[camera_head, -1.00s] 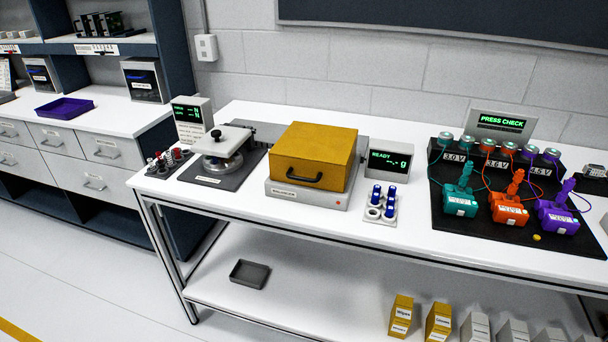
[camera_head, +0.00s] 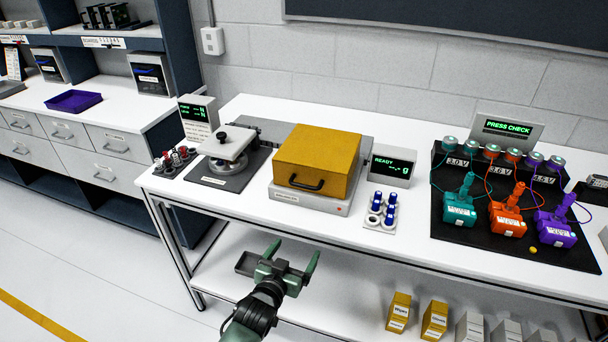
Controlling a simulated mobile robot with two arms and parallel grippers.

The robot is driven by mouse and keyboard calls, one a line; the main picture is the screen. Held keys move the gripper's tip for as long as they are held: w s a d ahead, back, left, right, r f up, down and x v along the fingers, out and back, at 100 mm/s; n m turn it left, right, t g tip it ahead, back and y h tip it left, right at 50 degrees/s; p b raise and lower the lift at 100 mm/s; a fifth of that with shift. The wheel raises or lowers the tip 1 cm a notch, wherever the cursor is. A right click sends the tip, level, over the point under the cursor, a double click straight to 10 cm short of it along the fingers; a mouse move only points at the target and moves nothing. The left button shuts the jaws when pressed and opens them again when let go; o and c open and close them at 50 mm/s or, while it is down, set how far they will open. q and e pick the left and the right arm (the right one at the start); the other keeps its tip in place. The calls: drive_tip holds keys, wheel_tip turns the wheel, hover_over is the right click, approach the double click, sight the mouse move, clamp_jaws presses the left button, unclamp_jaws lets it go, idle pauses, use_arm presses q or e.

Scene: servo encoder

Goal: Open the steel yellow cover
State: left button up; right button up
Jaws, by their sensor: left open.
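The yellow cover (camera_head: 318,150) is a box-shaped lid with a black handle (camera_head: 305,184) on its front face. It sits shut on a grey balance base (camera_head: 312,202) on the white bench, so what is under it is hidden. My left gripper (camera_head: 292,250) is green and black, open and empty. It is in front of the bench's front edge, below and in front of the cover, apart from the handle. My right gripper is not in view.
A readout showing READY (camera_head: 391,165) and a rack of blue cylinders (camera_head: 381,210) stand right of the cover. A press device (camera_head: 226,150) stands left. Teal, orange and purple units sit on a black mat (camera_head: 455,238) farther right. The bench's front strip is mostly clear.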

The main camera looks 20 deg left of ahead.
sight(305, 187)
use_arm(q)
drive_tip(key=w+r+t, duration=0.3)
drive_tip(key=r, duration=1.2)
drive_tip(key=w, duration=0.2)
drive_tip(key=w+p, duration=0.1)
drive_tip(key=w, duration=0.2)
drive_tip(key=w+p, duration=0.1)
drive_tip(key=w, duration=0.1)
drive_tip(key=shift+w+a+f, duration=0.3)
drive_tip(key=shift+w+f, duration=0.1)
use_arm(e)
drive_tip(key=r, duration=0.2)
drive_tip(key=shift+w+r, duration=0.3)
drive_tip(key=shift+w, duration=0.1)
